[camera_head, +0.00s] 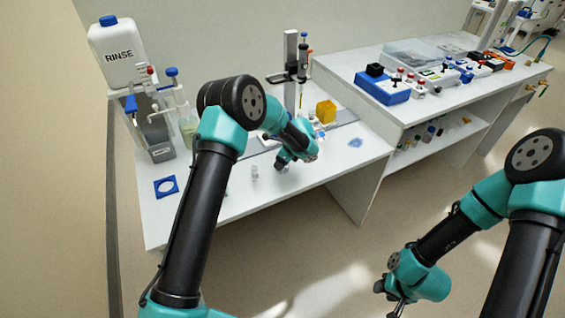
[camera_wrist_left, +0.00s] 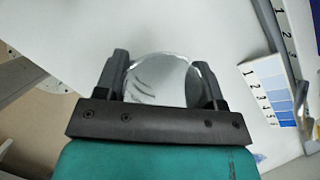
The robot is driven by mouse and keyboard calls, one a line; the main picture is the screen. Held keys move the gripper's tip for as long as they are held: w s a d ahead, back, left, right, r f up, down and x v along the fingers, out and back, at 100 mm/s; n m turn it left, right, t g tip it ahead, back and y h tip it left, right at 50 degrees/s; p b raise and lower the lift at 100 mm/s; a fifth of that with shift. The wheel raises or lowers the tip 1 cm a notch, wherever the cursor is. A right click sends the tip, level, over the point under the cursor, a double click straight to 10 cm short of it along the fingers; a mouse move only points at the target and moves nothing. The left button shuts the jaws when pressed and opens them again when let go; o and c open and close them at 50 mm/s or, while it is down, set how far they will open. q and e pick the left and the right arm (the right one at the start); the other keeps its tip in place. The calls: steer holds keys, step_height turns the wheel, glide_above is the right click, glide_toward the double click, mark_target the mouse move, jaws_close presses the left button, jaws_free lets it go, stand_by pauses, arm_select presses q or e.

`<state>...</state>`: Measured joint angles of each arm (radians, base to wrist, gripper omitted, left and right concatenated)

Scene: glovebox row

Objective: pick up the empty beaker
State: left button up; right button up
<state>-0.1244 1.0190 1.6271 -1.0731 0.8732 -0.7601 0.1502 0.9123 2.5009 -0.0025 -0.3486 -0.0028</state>
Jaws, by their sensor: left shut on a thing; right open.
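In the left wrist view, a clear, round glass beaker (camera_wrist_left: 160,80) sits between the two dark fingers of my left gripper (camera_wrist_left: 162,82). The gripper is shut on it, and the glass looks empty. In the head view, my left gripper (camera_head: 284,163) is low over the white bench, right of its middle. My right gripper (camera_head: 393,298) is open and empty over the floor at the lower right, away from the bench.
A blue square holder (camera_head: 166,187) lies farther left, below a RINSE bottle (camera_head: 118,57). A yellow box (camera_head: 326,111) and a stand (camera_head: 290,70) are behind. A numbered blue colour card (camera_wrist_left: 268,88) lies nearby.

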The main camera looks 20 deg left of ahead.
arm_select(q)
steer(key=shift+r, duration=0.15)
step_height(320, 180, up, 3)
steer(key=shift+r, duration=0.15)
steer(key=s+d+r, duration=0.1)
steer(key=s+d, duration=0.3)
steer(key=s, duration=1.1)
steer(key=shift+s+d+r, duration=0.2)
